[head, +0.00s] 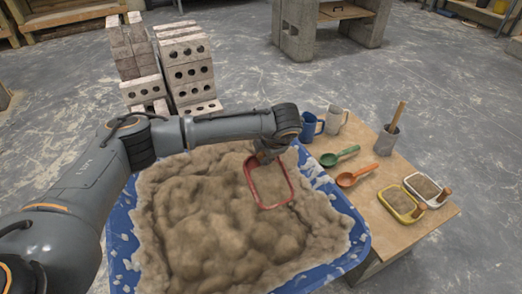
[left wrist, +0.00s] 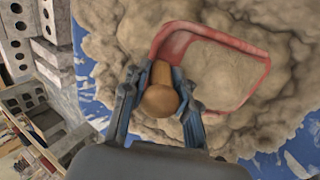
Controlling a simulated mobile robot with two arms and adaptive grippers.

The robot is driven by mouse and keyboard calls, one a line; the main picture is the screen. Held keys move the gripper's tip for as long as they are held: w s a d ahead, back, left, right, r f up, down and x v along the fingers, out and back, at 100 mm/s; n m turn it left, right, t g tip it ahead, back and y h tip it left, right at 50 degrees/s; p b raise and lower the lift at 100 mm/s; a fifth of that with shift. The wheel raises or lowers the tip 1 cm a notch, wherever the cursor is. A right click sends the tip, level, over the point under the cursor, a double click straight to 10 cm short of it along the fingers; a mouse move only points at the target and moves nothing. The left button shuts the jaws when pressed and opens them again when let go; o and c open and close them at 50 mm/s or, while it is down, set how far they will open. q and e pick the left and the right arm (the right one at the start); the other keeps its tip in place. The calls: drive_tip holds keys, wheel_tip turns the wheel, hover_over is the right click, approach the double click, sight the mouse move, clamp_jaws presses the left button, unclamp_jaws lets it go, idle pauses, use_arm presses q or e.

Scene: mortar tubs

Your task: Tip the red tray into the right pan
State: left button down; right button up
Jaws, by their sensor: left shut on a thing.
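The red tray (head: 275,206) is over the mortar in the blue tub (head: 357,243), in the middle of the head view. My left gripper (head: 265,158) is shut on its wooden handle. In the left wrist view the fingers of the left gripper (left wrist: 158,85) sit either side of the handle (left wrist: 160,99), and the red tray (left wrist: 230,39) extends beyond them. No pan is clearly identifiable as the right one. My right gripper is out of view.
A wooden table right of the tub holds a white tray (head: 408,181), a yellow tray (head: 383,200), green (head: 340,156) and orange scoops (head: 356,176), a blue mug (head: 309,127) and a grey pot (head: 386,141). Bricks (head: 187,70) stack behind the tub.

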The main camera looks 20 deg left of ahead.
use_arm(q)
drive_tip(key=s+d+t+y, duration=0.1)
drive_tip(key=s+d+r+t+y+b, duration=0.1)
drive_tip(key=shift+s+d+r, duration=0.2)
drive_tip(key=shift+d, duration=0.15)
drive_tip(key=shift+s+d+r+t+y+b, duration=0.35)
drive_tip(key=shift+s+d+r+t+y, duration=0.1)
drive_tip(key=shift+s+d+t+y, duration=0.3)
drive_tip(key=shift+s+d+r+t+y+b, duration=0.35)
drive_tip(key=shift+s+d+r+t+y, duration=0.15)
drive_tip(key=shift+s+d, duration=0.3)
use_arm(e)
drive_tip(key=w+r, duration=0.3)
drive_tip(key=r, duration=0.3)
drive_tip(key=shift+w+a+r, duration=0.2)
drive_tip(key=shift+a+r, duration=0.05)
use_arm(q)
drive_tip(key=shift+a+f, duration=0.1)
